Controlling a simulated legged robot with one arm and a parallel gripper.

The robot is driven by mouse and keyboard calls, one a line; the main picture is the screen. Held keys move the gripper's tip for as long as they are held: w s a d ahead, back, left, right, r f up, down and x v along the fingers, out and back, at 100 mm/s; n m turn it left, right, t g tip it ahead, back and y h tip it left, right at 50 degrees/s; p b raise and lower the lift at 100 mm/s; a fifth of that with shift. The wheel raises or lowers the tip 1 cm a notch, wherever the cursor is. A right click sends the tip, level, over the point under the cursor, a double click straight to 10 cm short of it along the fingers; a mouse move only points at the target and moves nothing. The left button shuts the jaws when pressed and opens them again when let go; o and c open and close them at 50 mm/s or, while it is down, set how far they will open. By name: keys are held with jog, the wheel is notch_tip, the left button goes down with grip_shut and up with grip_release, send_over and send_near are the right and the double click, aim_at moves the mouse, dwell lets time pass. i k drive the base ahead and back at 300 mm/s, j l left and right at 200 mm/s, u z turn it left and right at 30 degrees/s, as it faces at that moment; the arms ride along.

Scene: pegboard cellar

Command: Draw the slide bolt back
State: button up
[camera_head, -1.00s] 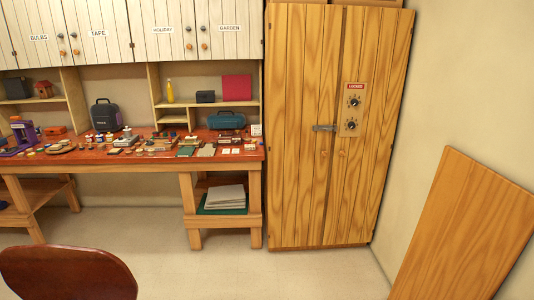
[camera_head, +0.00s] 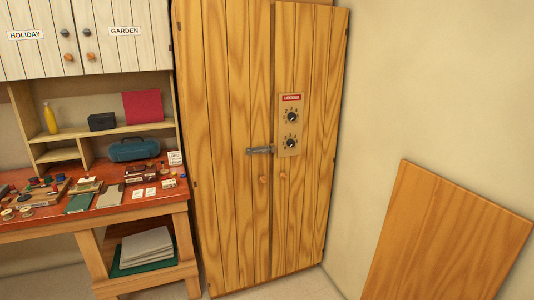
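The slide bolt (camera_head: 260,150) is a small grey metal bolt on a tall wooden cabinet (camera_head: 222,215). It lies level across the seam between the two doors, just left of a panel (camera_head: 289,125) with two black dials and a red label. Whether the bolt's rod sits inside its catch is too small to tell. Both cabinet doors look shut. My gripper is not in view.
A red-topped workbench (camera_head: 160,198) with many small items stands left of the cabinet. A loose wooden board (camera_head: 440,240) leans at the right near the bare wall. A teal case (camera_head: 134,150) sits on the bench. Little floor shows in front of the cabinet.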

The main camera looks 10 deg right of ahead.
aim_at(265, 151)
jog(key=i+j, duration=0.15)
jog(key=i, duration=0.4)
jog(key=i+j+z, duration=0.1)
jog(key=i, duration=0.4)
